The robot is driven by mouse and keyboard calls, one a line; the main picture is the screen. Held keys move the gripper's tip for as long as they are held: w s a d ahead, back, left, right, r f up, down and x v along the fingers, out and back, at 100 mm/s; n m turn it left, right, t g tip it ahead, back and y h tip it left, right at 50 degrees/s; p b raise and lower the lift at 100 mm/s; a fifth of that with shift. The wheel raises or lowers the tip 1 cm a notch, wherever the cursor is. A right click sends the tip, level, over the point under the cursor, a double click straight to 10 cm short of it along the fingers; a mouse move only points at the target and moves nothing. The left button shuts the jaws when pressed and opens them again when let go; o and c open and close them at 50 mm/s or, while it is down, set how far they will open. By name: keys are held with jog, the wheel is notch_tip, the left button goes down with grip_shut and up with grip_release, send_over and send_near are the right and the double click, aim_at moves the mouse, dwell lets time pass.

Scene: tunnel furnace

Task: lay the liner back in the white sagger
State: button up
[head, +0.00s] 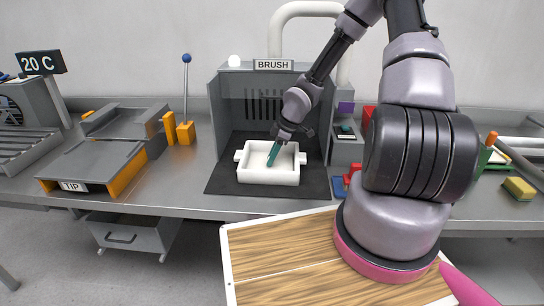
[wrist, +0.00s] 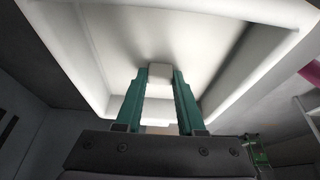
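The white sagger (head: 254,177) is a shallow rectangular tray with a side lug at each end. It sits level on a black mat in the grey brush booth. My gripper (head: 272,160) reaches down into it with teal fingers. In the wrist view my gripper (wrist: 160,76) has its fingertips on both sides of a small white block (wrist: 159,73), inside the sagger (wrist: 268,75). The block looks like a grip knob of the liner. The liner's plate is white on white, and I cannot tell its edges from the sagger's floor.
The booth's walls (head: 229,108) stand close around the sagger at the back and sides. A tipping stand (head: 95,160) and levers are to the left. A small grey box (head: 347,150), red and blue items and a yellow sponge (head: 518,188) are to the right. A wooden board (head: 285,255) is in front.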

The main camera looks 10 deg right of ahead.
jog(key=o, duration=0.4)
jog(key=shift+r, duration=0.1)
